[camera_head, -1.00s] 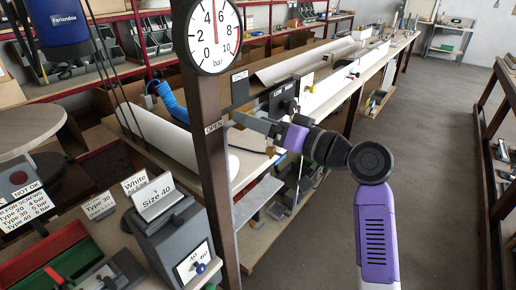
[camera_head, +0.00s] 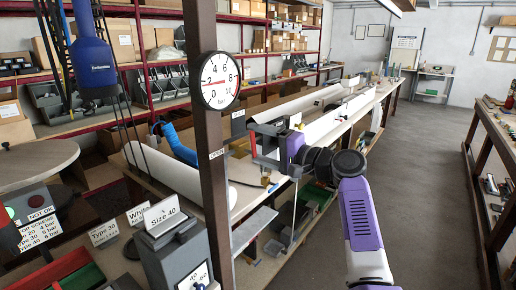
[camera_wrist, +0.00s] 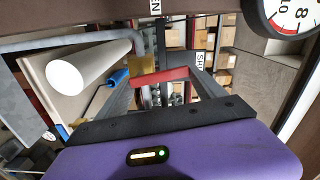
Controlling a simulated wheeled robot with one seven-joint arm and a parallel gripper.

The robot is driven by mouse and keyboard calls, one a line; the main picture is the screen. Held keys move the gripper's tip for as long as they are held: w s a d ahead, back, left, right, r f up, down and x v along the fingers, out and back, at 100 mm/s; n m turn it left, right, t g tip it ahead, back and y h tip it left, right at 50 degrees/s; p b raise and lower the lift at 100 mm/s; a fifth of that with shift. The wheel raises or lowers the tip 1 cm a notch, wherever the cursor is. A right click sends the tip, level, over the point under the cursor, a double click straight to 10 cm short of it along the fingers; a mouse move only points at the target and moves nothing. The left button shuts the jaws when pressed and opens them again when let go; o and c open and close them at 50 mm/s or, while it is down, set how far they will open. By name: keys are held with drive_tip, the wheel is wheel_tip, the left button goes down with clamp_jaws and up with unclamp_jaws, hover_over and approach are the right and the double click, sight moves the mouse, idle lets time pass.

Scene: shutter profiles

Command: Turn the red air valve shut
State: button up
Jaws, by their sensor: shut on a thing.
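My gripper (camera_head: 258,143) reaches in from the right, just right of the brown post, under the round gauge. It is shut on the red valve handle, which shows as a small red bar (camera_head: 252,143). In the wrist view the red handle (camera_wrist: 160,76) lies crosswise between my fingertips (camera_wrist: 162,82), in front of a brass-coloured body (camera_wrist: 143,70). A label reading SHU, partly cut off (camera_wrist: 200,62), is beside it. The pressure gauge (camera_head: 220,80) has its red needle pointing left, near 2. An OPEN label (camera_head: 216,154) is on the post.
The brown post (camera_head: 214,190) stands close left of my gripper. A grey box with a Size 40 card (camera_head: 162,215) stands front left. The floor (camera_head: 425,170) at right is clear.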

drive_tip(key=shift+w+d+m+p, duration=0.2)
drive_tip(key=shift+m+p, duration=0.15)
drive_tip(key=shift+m, duration=0.55)
drive_tip(key=o, duration=2.1)
drive_tip(key=shift+c, duration=0.2)
drive_tip(key=b+v, duration=0.1)
drive_tip(key=v, duration=0.6)
drive_tip(key=shift+s+d+b, duration=0.25)
drive_tip(key=shift+d+b, duration=0.05)
drive_tip(key=shift+d, duration=0.05)
